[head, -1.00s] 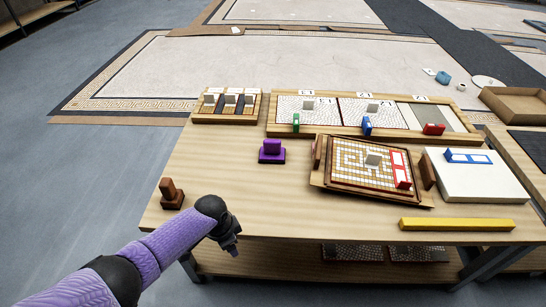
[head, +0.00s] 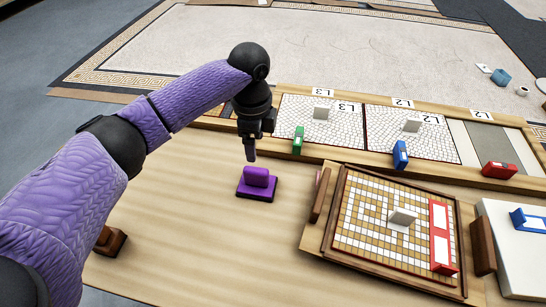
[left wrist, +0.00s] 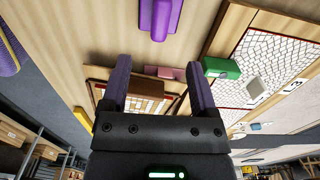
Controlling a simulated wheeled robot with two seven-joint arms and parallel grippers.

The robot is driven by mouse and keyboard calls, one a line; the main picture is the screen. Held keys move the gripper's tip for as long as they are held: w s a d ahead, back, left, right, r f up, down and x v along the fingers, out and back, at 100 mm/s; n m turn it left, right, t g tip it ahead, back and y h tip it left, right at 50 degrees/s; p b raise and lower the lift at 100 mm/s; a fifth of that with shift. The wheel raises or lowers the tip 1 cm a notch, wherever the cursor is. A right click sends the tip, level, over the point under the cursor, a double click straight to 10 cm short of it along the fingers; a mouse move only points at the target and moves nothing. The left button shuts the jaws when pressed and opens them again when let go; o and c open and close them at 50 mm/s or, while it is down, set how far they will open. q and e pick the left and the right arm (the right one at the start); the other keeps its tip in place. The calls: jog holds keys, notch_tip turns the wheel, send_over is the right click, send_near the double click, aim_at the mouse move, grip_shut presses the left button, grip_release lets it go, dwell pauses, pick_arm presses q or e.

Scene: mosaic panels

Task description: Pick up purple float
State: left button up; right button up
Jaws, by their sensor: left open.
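The purple float (head: 257,182) stands on the wooden table, a dark-based purple block with a raised purple handle. My left gripper (head: 250,155) hangs just above and behind it in the head view, apart from it. In the left wrist view the jaws (left wrist: 160,85) are open with nothing held between them. The purple float (left wrist: 159,15) shows there at the top edge, partly cut off, beyond the fingertips. My right gripper is not in view.
A framed mosaic tray (head: 370,235) with a red-and-white piece lies right of the float. Behind stands a long panel rack (head: 340,152) with a green block (head: 298,140), blue block (head: 400,155) and red block (head: 498,170). Bare table lies in front of the float.

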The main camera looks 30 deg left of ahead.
aim_at(255, 169)
pick_arm(q)
jog(key=shift+w+f, duration=0.15)
jog(key=shift+w, duration=0.2)
jog(key=f+b, duration=0.2)
jog(key=f, duration=0.1)
jog(key=f+b, duration=0.5)
jog(key=f, duration=0.1)
jog(key=shift+s+a+b, duration=0.15)
jog(key=shift+s+b, duration=0.2)
jog(key=shift+s, duration=0.05)
jog(key=shift+f+b, duration=0.3)
jog(key=shift+r, duration=0.15)
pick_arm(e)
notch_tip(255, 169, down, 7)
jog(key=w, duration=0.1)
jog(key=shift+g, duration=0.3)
pick_arm(q)
grip_shut()
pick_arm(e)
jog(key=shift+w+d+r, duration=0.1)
